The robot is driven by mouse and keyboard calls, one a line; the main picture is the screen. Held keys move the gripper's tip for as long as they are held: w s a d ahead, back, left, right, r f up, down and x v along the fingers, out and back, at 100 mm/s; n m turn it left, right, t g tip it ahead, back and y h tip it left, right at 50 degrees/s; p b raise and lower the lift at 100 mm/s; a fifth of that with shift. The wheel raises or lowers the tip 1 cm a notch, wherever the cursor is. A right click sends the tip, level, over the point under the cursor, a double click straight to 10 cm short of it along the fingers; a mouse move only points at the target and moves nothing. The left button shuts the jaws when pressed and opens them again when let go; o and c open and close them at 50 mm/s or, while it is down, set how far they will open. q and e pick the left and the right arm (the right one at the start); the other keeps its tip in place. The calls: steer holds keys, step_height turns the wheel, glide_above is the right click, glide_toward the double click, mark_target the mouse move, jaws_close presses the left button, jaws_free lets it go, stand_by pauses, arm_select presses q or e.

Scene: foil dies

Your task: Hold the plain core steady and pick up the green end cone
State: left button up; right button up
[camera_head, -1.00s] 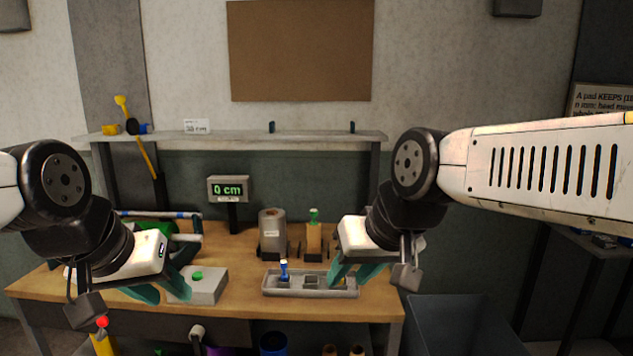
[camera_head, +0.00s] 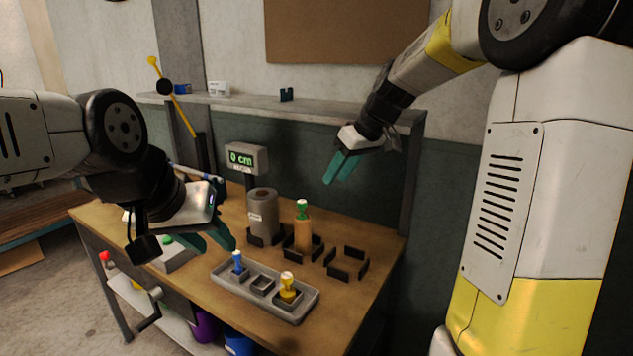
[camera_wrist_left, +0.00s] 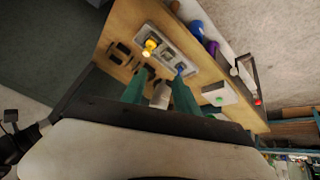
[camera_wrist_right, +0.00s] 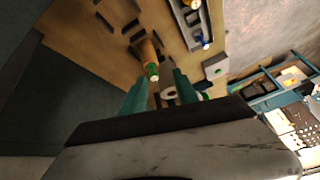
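The plain core (camera_head: 303,236) is a tan upright tube in a dark bracket on the bench. The green end cone (camera_head: 302,208) sits on its top. In the right wrist view the core (camera_wrist_right: 150,48) and cone (camera_wrist_right: 152,70) lie just beyond the fingertips. My right gripper (camera_head: 335,181) is open and empty, above and to the right of the cone, apart from it. My left gripper (camera_head: 220,251) is open and empty, left of the core near the tray's left end. Its fingers also show apart in the left wrist view (camera_wrist_left: 158,90).
A grey roll (camera_head: 263,218) stands left of the core. An empty bracket (camera_head: 347,263) is to its right. In front, a grey tray (camera_head: 250,288) holds a blue piece (camera_head: 238,262) and a yellow piece (camera_head: 287,287). A display (camera_head: 246,158) reads 0 cm. A shelf (camera_head: 330,112) runs behind.

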arm_select(q)
steer(key=shift+o, duration=1.1)
steer(key=o, duration=0.4)
steer(key=shift+w+a, duration=0.1)
steer(key=shift+w, duration=0.1)
steer(key=shift+o, duration=1)
steer(key=w+a+f+m+t+y, duration=0.1)
steer(key=w+a+f+y, duration=0.1)
steer(key=w, duration=1)
steer(key=shift+w+a+f+m, duration=0.2)
steer(key=shift+a+m, duration=0.2)
steer(key=shift+a, duration=0.1)
steer(key=m+t+h, duration=0.2)
steer(key=m+h, duration=0.5)
steer(key=h, duration=0.2)
glide_toward(296, 232)
steer(key=w+a+x, duration=0.1)
steer(key=x, duration=0.3)
steer(key=shift+s+d+f+h, duration=0.1)
steer(key=shift+d+f+h, duration=0.3)
steer(key=shift+d, duration=0.4)
steer(key=shift+x, duration=3.8)
arm_select(e)
steer(key=w+a+f+n, duration=0.3)
steer(key=w+f, duration=0.3)
steer(key=w, duration=0.4)
steer(key=shift+w+a+f+n+g, duration=0.3)
steer(key=shift+a+f+g, duration=0.1)
steer(key=shift+a, duration=0.25)
